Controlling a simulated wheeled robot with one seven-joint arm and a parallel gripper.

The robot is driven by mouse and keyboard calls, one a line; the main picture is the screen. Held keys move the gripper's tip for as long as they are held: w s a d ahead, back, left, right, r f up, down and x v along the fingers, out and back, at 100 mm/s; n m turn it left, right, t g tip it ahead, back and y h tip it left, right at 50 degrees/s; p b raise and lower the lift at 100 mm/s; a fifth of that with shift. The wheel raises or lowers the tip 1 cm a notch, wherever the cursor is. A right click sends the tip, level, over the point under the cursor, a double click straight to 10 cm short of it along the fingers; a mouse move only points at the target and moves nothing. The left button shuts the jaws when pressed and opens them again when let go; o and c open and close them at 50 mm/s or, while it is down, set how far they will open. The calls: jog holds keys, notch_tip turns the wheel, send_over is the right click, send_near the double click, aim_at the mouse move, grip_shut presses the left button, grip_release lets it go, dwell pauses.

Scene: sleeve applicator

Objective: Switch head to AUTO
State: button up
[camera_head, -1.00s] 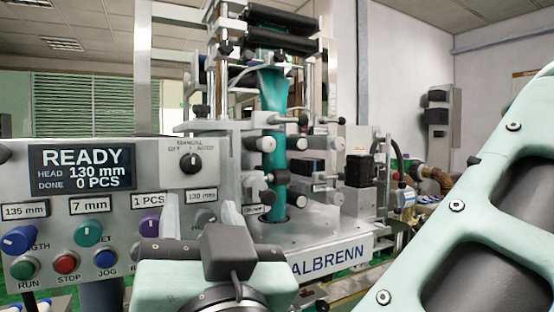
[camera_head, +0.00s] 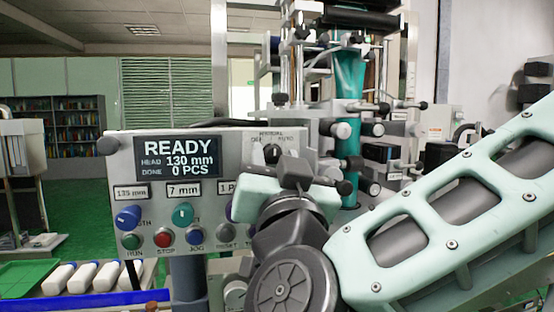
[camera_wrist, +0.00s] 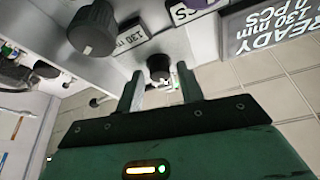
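The head selector is a black knob on the grey control panel (camera_head: 125,165), below the lettering MANUAL, OFF and AUTO. In the head view the knob (camera_head: 271,153) is partly covered by my gripper. In the wrist view the knob (camera_wrist: 158,67) shows just beyond the fingertips, in line with the gap between them. Which way it points is too small to tell. My gripper (camera_wrist: 160,80) is open, its two fingers apart with nothing held. In the head view the fingers are hidden behind the gripper body.
The screen (camera_head: 177,157) reads READY, 130 mm, 0 PCS. A large dark knob (camera_wrist: 92,28) and a 130 mm label (camera_wrist: 131,38) sit near the selector. Blue (camera_head: 128,217) and teal (camera_head: 182,215) knobs and several buttons are lower left. Machine rollers stand behind, right.

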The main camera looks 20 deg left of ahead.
grip_shut()
jog(key=shift+f+m+b, duration=0.1)
jog(key=shift+m+b, duration=0.3)
jog(key=shift+b, duration=0.05)
jog(key=shift+m+h+b, duration=0.3)
jog(key=shift+h, duration=0.1)
jog(key=m+h+b, duration=0.1)
jog(key=m+b, duration=0.1)
jog(key=m+h+b, duration=0.1)
jog(key=m+b, duration=0.1)
jog(key=m, duration=0.1)
jog(key=shift+s+a+h, duration=0.1)
jog(key=shift+h, duration=0.2)
jog(key=shift+r+m+h+b, duration=0.1)
jog(key=shift+m+h+b, duration=0.6)
jog(key=shift+m, duration=0.7)
jog(key=shift+r+m+h+b, duration=0.1)
jog(key=shift+m+h+b, duration=0.3)
jog(key=shift+m+b, duration=0.8)
jog(key=shift+m, duration=0.3)
